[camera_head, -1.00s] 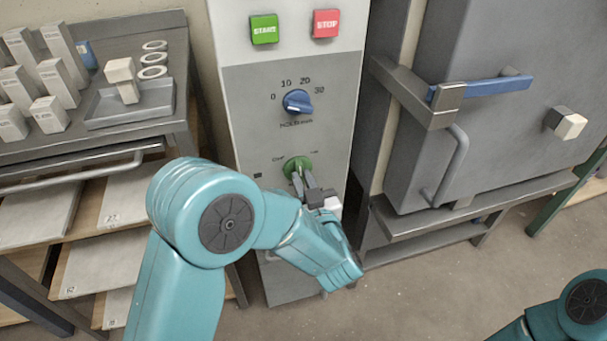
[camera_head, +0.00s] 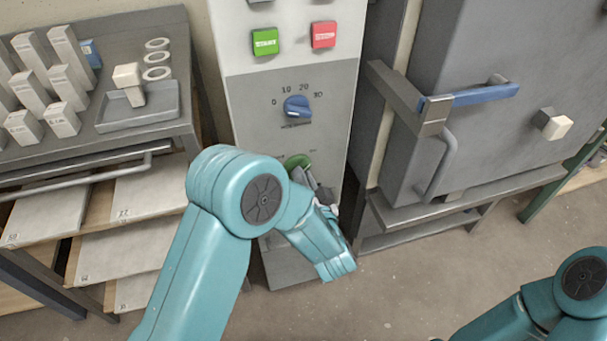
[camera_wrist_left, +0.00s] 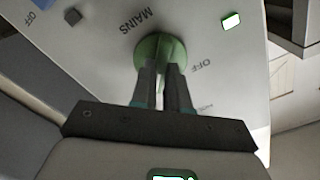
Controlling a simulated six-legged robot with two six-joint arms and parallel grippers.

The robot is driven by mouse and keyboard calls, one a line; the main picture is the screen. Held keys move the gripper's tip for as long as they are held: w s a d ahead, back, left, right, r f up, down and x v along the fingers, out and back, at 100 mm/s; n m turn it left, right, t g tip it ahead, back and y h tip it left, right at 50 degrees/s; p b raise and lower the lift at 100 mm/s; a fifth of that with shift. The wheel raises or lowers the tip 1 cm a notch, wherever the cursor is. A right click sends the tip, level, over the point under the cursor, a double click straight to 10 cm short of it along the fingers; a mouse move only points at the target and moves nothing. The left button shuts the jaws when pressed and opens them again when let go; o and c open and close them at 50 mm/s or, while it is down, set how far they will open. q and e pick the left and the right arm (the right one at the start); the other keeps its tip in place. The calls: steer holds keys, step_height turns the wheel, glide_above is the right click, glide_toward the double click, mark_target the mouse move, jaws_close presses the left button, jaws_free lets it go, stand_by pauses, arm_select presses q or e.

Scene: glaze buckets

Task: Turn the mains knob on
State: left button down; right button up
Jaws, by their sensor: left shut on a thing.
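The green round mains knob (camera_head: 298,161) sits low on the front of the grey control panel (camera_head: 335,125), below the blue dial. It also shows in the left wrist view (camera_wrist_left: 160,58), with MAINS and OFF lettering on the panel around it. My left gripper (camera_head: 303,175) is at the knob; in the left wrist view its two fingers (camera_wrist_left: 163,70) are shut on the knob's grip, which they mostly hide. In the head view my arm covers the knob's lower part. Part of my right arm shows at the bottom right; its gripper is out of view.
A blue timer dial (camera_head: 297,107), a green START button (camera_head: 265,41) and a red STOP button (camera_head: 324,35) are above on the panel. A shelf rack (camera_head: 150,135) with blocks and rings stands left. A grey kiln (camera_head: 480,140) with a blue-handled latch stands right.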

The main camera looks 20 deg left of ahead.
arm_select(q)
steer(key=shift+a+r+m, duration=0.1)
steer(key=shift+a+m, duration=0.05)
steer(key=shift+m, duration=0.25)
steer(key=c, duration=1.1)
jaws_free()
steer(key=shift+w, duration=0.15)
